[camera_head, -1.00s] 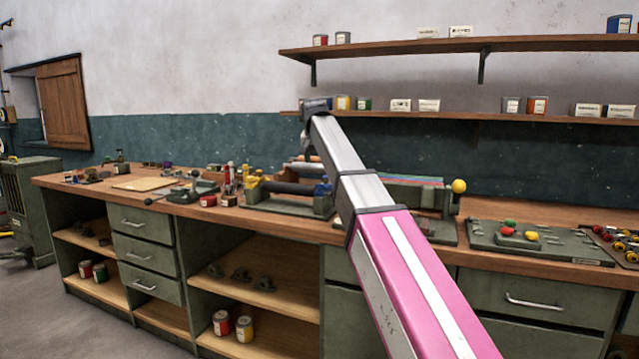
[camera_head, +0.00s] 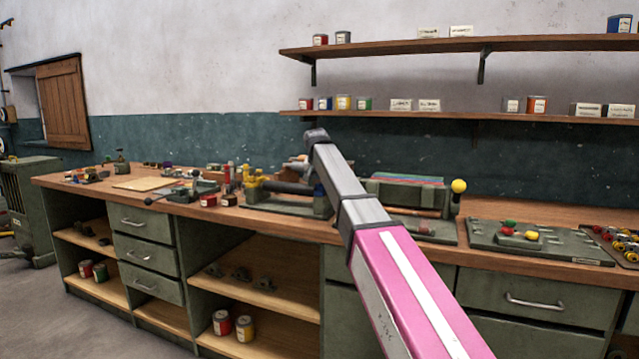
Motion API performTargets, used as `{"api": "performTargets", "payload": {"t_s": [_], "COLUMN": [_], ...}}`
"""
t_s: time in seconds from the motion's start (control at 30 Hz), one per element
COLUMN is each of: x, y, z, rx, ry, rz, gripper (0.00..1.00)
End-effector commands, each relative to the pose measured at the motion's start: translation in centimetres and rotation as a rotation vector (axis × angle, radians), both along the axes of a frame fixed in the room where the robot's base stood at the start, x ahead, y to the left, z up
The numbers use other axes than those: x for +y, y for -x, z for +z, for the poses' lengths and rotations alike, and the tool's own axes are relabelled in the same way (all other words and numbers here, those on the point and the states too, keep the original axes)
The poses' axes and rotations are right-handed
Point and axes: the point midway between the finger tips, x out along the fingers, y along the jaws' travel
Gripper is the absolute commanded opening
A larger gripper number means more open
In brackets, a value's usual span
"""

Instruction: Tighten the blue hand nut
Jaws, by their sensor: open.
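The blue hand nut (camera_head: 319,192) shows as a small blue patch at the right end of a dark horizontal bar (camera_head: 288,187). The bar lies on a green fixture (camera_head: 285,206) on the workbench, with yellow parts (camera_head: 252,184) at its left end. My arm runs up from the lower right and bends at a dark joint near the fixture. It covers the right side of the nut. My gripper is not visible; the arm hides that area, so whether it touches the nut cannot be seen.
The wooden workbench (camera_head: 390,235) carries a green rack with a yellow knob (camera_head: 459,186), a board with red, green and yellow knobs (camera_head: 540,240), and red cans (camera_head: 208,200). Two wall shelves (camera_head: 450,45) hold cans and boxes. Grey floor (camera_head: 60,315) is free at the lower left.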

Motion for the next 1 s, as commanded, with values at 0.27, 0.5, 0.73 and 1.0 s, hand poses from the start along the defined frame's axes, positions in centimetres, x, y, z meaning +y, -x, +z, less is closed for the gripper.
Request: {"api": "performTargets", "payload": {"t_s": [0.27,0.5,0.73,1.0], "x": [-0.01,0.01,0.09,0.23], "y": [0.02,0.02,-0.02,-0.15], "z": [0.01,0.02,0.03,0.05], "rx": [0.0,0.0,0.001,0.0], "ry": [0.0,0.0,0.001,0.001], "rz": [0.0,-0.005,-0.068,-0.26], "gripper": [0.2,0.12,0.12,0.12]}}
